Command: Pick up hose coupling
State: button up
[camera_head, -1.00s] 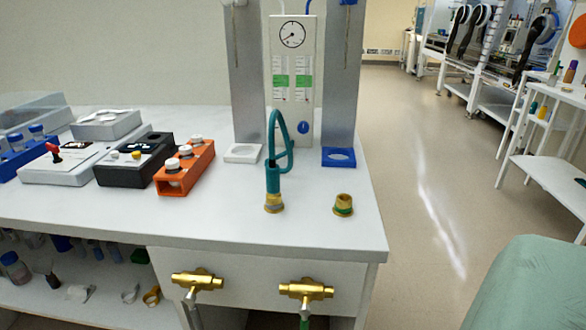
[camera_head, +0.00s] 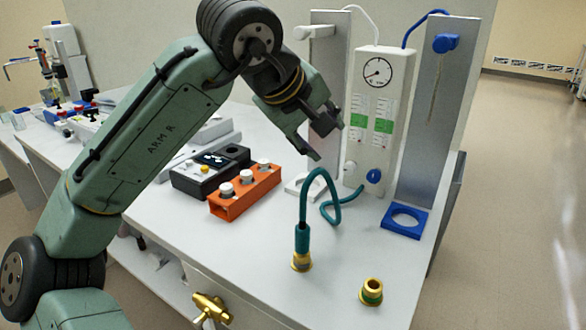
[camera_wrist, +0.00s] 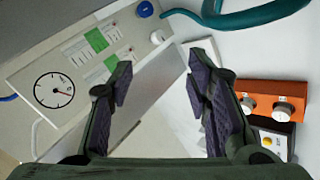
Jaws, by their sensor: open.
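A teal hose (camera_head: 318,178) arches up from the bench top, and its upright teal coupling sleeve with a brass end (camera_head: 302,250) stands near the front. A separate brass fitting with a green band (camera_head: 371,291) stands to its right. My gripper (camera_head: 328,142) is open and empty, above and behind the hose arch, near the gauge panel. In the wrist view my open fingers (camera_wrist: 160,85) have nothing between them. The hose (camera_wrist: 250,18) crosses the top right there; the brass end is out of that view.
The white gauge panel (camera_head: 382,110) and grey upright posts stand behind the hose. An orange rack with white-capped vials (camera_head: 245,190) and a black device (camera_head: 190,182) lie to the left. A blue ring holder (camera_head: 404,220) is at the right. The front right of the bench is mostly clear.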

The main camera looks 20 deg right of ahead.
aim_at(303, 227)
jog(key=s+a+f+n+g+y, duration=0.1)
jog(key=s+y, duration=0.1)
jog(key=s+a+f+n+g+y, duration=0.1)
jog(key=s+a+f+g+y, duration=0.1)
jog(key=s+a+f+n+g+y+p, duration=0.1)
jog(key=s+a+y, duration=0.1)
jog(key=y, duration=0.1)
jog(key=shift+s+f+n+g, duration=0.35)
jog(key=shift+s+n+g, duration=0.05)
jog(key=shift+y, duration=0.3)
notch_tip(303, 227, down, 5)
jog(key=shift+s+a+r, duration=0.1)
jog(key=shift+a, duration=0.05)
jog(key=shift+a+f+p, duration=0.15)
jog(key=shift+f+p, duration=0.7)
jog(key=shift+f, duration=2.15)
jog(key=shift+c, duration=0.4)
grip_shut()
